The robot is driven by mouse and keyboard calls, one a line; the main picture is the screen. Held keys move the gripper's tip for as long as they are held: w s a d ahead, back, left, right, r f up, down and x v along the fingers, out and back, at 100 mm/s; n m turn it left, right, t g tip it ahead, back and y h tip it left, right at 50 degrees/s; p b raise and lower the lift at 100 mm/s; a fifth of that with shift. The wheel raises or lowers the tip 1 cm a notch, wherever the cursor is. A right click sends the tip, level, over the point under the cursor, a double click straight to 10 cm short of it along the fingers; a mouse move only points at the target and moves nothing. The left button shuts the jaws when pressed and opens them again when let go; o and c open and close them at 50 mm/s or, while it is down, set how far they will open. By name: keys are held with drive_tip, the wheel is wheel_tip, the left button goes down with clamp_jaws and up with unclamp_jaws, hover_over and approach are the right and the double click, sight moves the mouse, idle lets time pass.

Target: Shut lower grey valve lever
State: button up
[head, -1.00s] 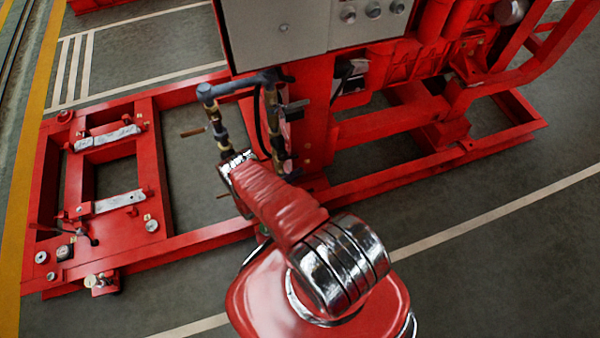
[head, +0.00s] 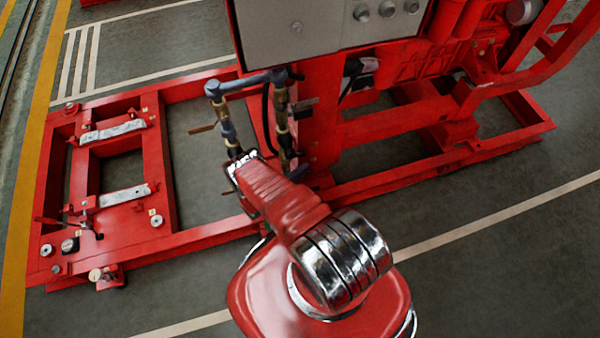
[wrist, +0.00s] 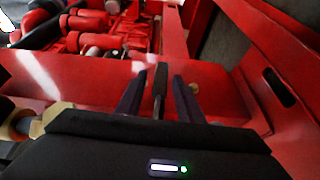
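Two vertical valve pipes with brass fittings stand beside the red frame in the head view. The upper grey lever (head: 303,104) sticks out to the right of the right pipe (head: 281,115). The lower grey lever (head: 299,171) is mostly hidden behind my arm there. In the wrist view a dark grey bar (wrist: 160,88), apparently this lever seen nearly end-on, stands between the fingers of my gripper (wrist: 158,92). The fingers are apart, with a gap on each side of the bar. In the head view my fingers are hidden.
Brown levers (head: 202,128) stick out left of the left pipe (head: 222,118). A brass fitting (wrist: 22,122) is close to my gripper's left in the wrist view. A grey control box (head: 315,25) hangs above the pipes. The red base frame (head: 205,236) runs along the floor.

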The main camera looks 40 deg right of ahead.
drive_tip(key=shift+s, duration=0.1)
drive_tip(key=shift+a, duration=0.65)
drive_tip(key=a, duration=1.2)
drive_tip(key=shift+w+a+r, duration=0.2)
drive_tip(key=shift+w, duration=0.1)
